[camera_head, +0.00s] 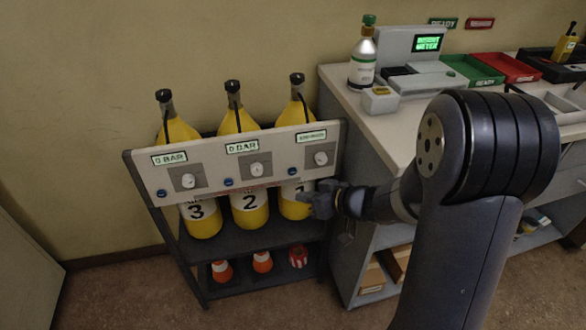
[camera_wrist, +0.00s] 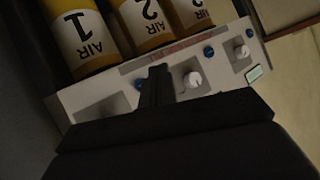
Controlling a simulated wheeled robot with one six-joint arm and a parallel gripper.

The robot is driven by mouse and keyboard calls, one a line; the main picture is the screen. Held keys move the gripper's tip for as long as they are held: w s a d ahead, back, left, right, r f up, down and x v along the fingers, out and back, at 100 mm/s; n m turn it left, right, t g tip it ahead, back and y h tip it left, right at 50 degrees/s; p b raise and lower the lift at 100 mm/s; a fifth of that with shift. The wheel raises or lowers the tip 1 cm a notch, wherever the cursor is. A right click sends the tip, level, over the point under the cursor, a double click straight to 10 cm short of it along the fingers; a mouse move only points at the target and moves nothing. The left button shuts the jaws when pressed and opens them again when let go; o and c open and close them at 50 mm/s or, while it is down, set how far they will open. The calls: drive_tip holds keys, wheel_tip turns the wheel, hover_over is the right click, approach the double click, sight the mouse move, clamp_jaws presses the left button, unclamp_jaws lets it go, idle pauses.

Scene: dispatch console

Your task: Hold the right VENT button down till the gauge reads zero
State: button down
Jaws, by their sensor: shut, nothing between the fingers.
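A grey sloped panel (camera_head: 222,171) carries three stations, each with a blue button, a white knob and a lit gauge. The right VENT button (camera_head: 292,171) is visible and uncovered; it also shows in the wrist view (camera_wrist: 140,85), just left of my fingers. The right gauge (camera_head: 312,136) is lit, but its longer text is too small to read. The middle gauge (camera_head: 242,146) and left gauge (camera_head: 169,158) read 0 BAR. My gripper (camera_head: 313,201) is shut and empty, below and right of the right button in the head view. It also shows in the wrist view (camera_wrist: 157,70).
Yellow cylinders 3 (camera_head: 204,219), 2 (camera_head: 249,206) and 1 (camera_head: 296,206) stand behind the panel. A counter (camera_head: 345,92) with a bottle (camera_head: 362,66) and meter (camera_head: 415,60) stands to the right. Floor at left is clear.

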sight(293, 171)
drive_tip(key=shift+w+a+p, duration=0.1)
drive_tip(key=shift+w+a, duration=0.2)
drive_tip(key=shift+w, duration=0.7)
drive_tip(key=shift+w+a+p, duration=0.15)
drive_tip(key=shift+w+a, duration=0.1)
drive_tip(key=shift+w, duration=0.7)
drive_tip(key=shift+w+a+p, duration=0.1)
drive_tip(key=shift+w+a, duration=0.2)
drive_tip(key=shift+w, duration=0.7)
drive_tip(key=shift+w+f+b, duration=0.1)
drive_tip(key=shift+w+b, duration=0.15)
drive_tip(key=shift+b, duration=0.3)
drive_tip(key=shift+w+a, duration=0.1)
drive_tip(key=shift+w, duration=0.05)
drive_tip(key=shift+w+a+b, duration=0.1)
drive_tip(key=shift+w+b, duration=0.25)
drive_tip(key=shift+b, duration=0.25)
idle(1.0)
drive_tip(key=shift+s+d+b, duration=0.2)
drive_tip(key=shift+s+b, duration=0.6)
drive_tip(key=shift+b, duration=0.15)
